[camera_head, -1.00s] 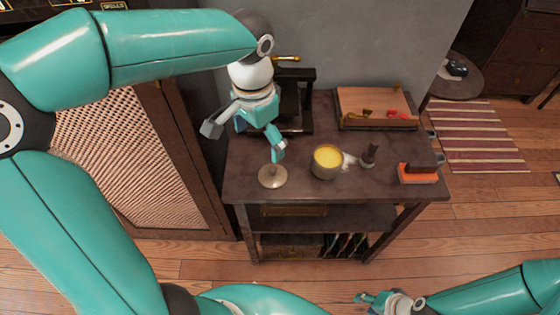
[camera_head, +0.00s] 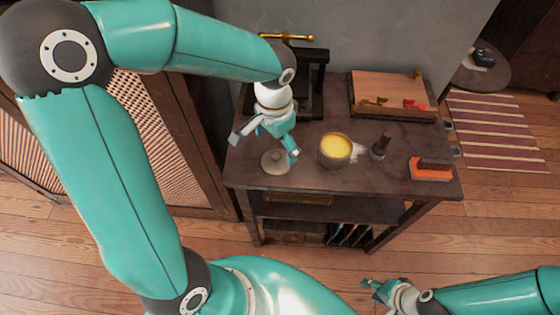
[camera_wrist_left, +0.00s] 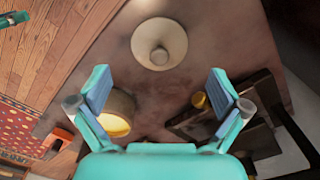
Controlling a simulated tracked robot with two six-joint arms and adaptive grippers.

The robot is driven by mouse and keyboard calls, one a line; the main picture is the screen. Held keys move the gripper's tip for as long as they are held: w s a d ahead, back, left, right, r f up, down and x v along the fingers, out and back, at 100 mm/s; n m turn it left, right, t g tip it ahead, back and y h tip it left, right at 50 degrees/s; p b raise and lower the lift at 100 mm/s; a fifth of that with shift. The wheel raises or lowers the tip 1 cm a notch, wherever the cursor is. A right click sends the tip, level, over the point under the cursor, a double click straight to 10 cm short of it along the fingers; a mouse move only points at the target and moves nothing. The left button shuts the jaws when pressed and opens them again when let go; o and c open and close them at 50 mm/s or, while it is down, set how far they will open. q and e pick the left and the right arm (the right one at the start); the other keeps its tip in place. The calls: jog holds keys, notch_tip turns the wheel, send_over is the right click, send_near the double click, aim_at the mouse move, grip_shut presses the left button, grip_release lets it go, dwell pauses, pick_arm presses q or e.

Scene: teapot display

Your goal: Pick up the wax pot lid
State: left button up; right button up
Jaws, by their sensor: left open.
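The wax pot lid (camera_head: 275,162) is a round, pale disc with a small knob, lying on the dark table at its front left. It also shows in the left wrist view (camera_wrist_left: 159,44), beyond the fingertips. The wax pot (camera_head: 335,150), filled with yellow wax, stands uncovered to the right of the lid. My left gripper (camera_head: 264,146) is open and empty, above and close to the lid; its two fingers (camera_wrist_left: 158,90) are spread wide in the wrist view. My right gripper (camera_head: 372,290) is low at the front, away from the table; its jaw state is unclear.
The dark table (camera_head: 310,182) also holds a dark stamp-like object (camera_head: 380,147), an orange block (camera_head: 430,172) and a wooden tray (camera_head: 393,95). A black press with a brass handle (camera_head: 283,37) stands at the back left. The front table strip is clear.

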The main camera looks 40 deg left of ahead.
aim_at(277, 155)
pick_arm(q)
jog(key=shift+w+f, duration=0.15)
jog(key=shift+f, duration=2.55)
jog(key=shift+c, duration=0.3)
jog(key=shift+r, duration=0.1)
jog(key=c, duration=1.3)
jog(key=shift+d+b, duration=0.1)
jog(key=shift+b, duration=0.2)
jog(key=shift+c, duration=1.1)
jog(key=shift+s, duration=0.2)
